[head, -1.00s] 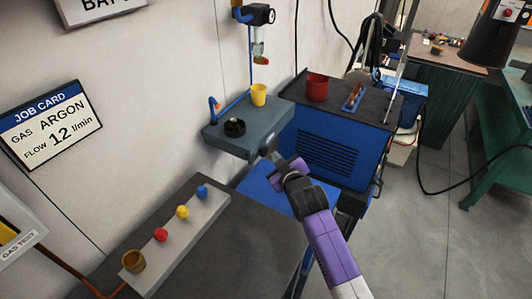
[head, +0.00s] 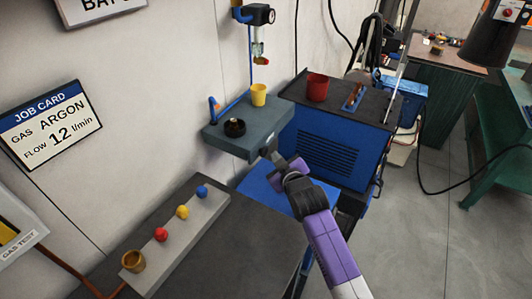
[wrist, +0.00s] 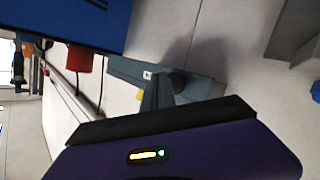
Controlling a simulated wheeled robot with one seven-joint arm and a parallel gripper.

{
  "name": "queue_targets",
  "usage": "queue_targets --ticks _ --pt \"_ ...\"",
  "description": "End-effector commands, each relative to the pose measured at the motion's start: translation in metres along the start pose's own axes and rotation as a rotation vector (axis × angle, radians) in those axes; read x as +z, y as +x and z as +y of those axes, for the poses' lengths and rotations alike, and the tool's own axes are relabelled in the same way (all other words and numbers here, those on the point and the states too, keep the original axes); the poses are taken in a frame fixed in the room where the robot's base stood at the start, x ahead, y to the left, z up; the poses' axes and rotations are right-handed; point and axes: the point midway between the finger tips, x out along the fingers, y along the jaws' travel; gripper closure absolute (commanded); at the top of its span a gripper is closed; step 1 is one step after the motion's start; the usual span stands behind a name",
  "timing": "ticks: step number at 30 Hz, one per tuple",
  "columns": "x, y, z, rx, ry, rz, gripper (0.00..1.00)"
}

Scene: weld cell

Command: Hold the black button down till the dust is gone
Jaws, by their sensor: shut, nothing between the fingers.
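A grey shelf box (head: 270,125) is fixed to the wall, with a black round piece (head: 235,127) on its top that could be the black button. In the wrist view a dark round knob (wrist: 178,83) shows against the grey shelf, beside a small white label. I cannot tell if it is the same piece. My gripper (head: 268,149) is shut and empty at the shelf's near right corner. It hides part of the front face, and contact with a button cannot be made out. No dust can be made out.
A yellow cup (head: 259,95) and a blue nozzle (head: 214,108) are on the shelf. A blue welder (head: 335,145) with a red cup (head: 317,87) stands to the right. A strip with coloured knobs (head: 182,236) lies on the dark bench at the front left.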

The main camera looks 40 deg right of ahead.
Motion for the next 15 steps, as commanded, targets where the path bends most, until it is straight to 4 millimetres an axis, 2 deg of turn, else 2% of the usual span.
queue_targets --ticks 15 --pt "-0.0046 0.0059 -0.0043 0.0 0.0 0.0 1.0"
